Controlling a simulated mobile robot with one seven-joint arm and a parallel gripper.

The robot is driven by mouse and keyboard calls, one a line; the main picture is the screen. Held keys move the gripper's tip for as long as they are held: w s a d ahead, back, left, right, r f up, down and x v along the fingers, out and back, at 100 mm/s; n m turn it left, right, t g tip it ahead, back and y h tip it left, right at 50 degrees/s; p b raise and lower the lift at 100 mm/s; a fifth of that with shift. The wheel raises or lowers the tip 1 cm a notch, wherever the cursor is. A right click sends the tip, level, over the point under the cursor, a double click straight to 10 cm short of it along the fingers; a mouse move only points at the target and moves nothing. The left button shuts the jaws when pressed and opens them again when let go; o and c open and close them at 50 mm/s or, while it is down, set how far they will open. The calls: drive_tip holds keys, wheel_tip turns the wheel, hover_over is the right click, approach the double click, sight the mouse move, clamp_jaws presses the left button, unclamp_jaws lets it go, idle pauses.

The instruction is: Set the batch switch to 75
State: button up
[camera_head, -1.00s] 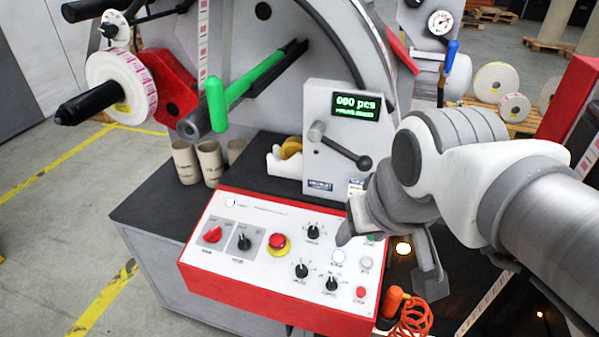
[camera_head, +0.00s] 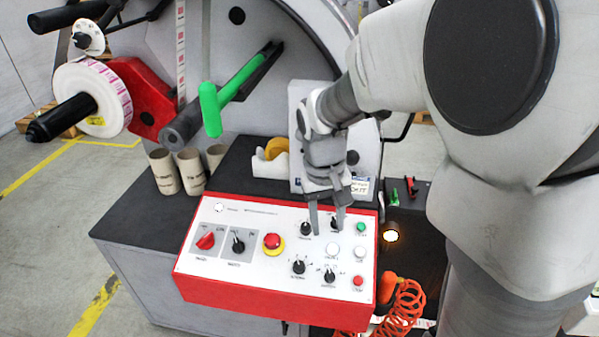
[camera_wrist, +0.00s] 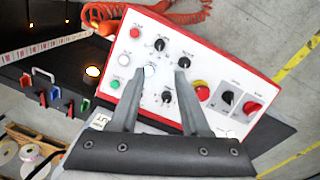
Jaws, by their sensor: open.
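The control panel (camera_head: 215,262) is white with a red front and carries several black rotary selector knobs. Their labels are too small to read, so I cannot tell which is the batch switch. Two knobs sit in the upper row, an upper-left knob (camera_head: 306,228) and an upper-right knob (camera_head: 337,222), partly covered by my fingers. The lower row has a left knob (camera_head: 299,267) and a right knob (camera_head: 330,276). My gripper (camera_head: 328,231) is open and empty above the upper row, pointing down. In the wrist view the upper-left knob (camera_wrist: 167,96) shows between the fingers.
A red emergency stop (camera_head: 273,241) and a red rotary switch (camera_head: 206,241) lie to the left on the panel. White, green and red push buttons are at its right. An orange coiled hose (camera_head: 405,305) hangs at the right. Cardboard cores (camera_head: 190,170) stand behind the panel.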

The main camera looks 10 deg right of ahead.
sight(330, 274)
drive_tip(key=f, duration=0.5)
drive_tip(key=d+f+b, duration=0.1)
drive_tip(key=f, duration=0.5)
drive_tip(key=f+b, duration=0.1)
drive_tip(key=f, duration=0.5)
drive_tip(key=shift+d, duration=0.3)
drive_tip(key=shift+c, duration=0.3)
clamp_jaws()
